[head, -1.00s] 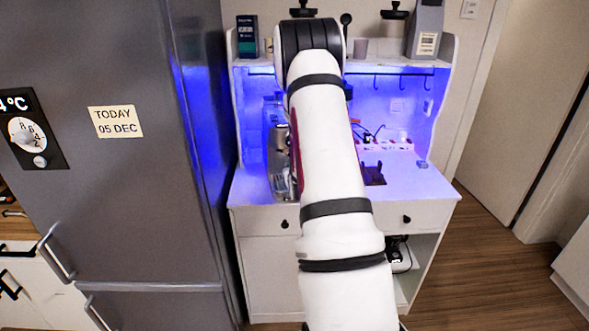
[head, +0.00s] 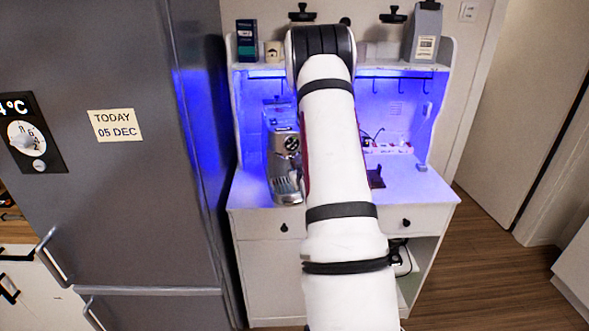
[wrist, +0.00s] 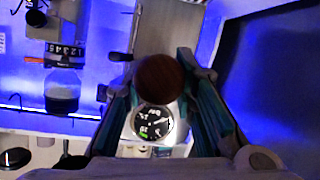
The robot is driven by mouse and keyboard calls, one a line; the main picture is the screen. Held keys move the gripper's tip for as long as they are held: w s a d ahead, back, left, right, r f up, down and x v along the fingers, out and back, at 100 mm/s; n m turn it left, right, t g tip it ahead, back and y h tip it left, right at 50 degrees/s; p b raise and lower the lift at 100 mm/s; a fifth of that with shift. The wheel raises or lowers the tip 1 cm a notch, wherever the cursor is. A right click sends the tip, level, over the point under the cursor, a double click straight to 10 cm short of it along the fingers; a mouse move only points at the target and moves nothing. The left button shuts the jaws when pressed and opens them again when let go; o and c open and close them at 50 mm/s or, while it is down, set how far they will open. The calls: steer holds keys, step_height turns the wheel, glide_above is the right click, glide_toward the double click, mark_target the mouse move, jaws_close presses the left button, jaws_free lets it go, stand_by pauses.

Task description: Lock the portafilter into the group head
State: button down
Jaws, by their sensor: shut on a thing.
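The espresso machine (head: 285,165) stands at the left of the cabinet counter, partly hidden behind my arm. In the wrist view its round dial (wrist: 153,122) shows between my fingers, with a metal surface (wrist: 168,30) above. My gripper (wrist: 160,88) is shut on the portafilter (wrist: 160,77); its dark brown round handle end faces the wrist camera. The rest of the portafilter is hidden behind that end. The group head is not clearly visible, so I cannot tell whether the portafilter touches it. In the head view my arm hides the gripper and portafilter.
A tall grey fridge (head: 150,190) stands close at the left. A power strip (head: 388,148) and a dark item (head: 376,178) are on the counter's right side, with bare counter around them. A mug (head: 273,51) and a bag (head: 425,32) stand on the upper shelf.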

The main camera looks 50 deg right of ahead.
steer(key=c, duration=1.2)
jaws_free()
steer(key=shift+c, duration=0.2)
steer(key=v, duration=1.2)
